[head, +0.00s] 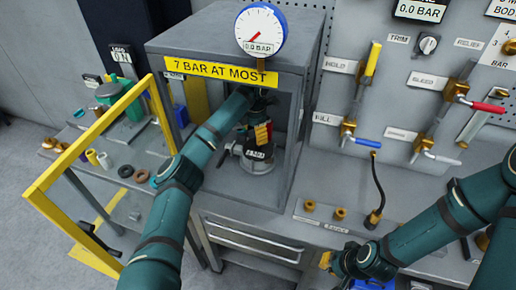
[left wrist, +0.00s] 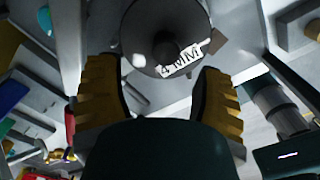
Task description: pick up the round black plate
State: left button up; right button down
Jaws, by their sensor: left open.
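A dark round piece with a white "4 MM" label (head: 257,153) sits on a grey round base (head: 262,169) inside the open-front grey cabinet; I take it for the round black plate. In the left wrist view a round disc (left wrist: 145,60) with that label lies just beyond my fingertips. My left gripper (head: 260,132) reaches into the cabinet above it. In the left wrist view (left wrist: 160,85) its yellow fingers are apart, with nothing clearly between them. My right gripper (head: 340,264) is low over the bench front, partly cut off; its fingers are unclear.
A yellow frame (head: 95,125) stands open left of the cabinet (head: 222,42). A gauge (head: 260,30) and a yellow sign (head: 221,72) top its opening. A left side bench holds several small rings. Valve handles and a black hose (head: 379,186) are on the right.

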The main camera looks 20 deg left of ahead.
pick_arm(q)
jog(key=f, duration=0.1)
jog(key=d+f, duration=0.1)
jog(key=f, duration=0.1)
jog(key=shift+f, duration=0.15)
jog(key=shift+a+f+p, duration=0.1)
jog(key=shift+f+p, duration=0.2)
jog(key=shift+f, duration=0.35)
jog(key=shift+r, duration=0.1)
grip_shut()
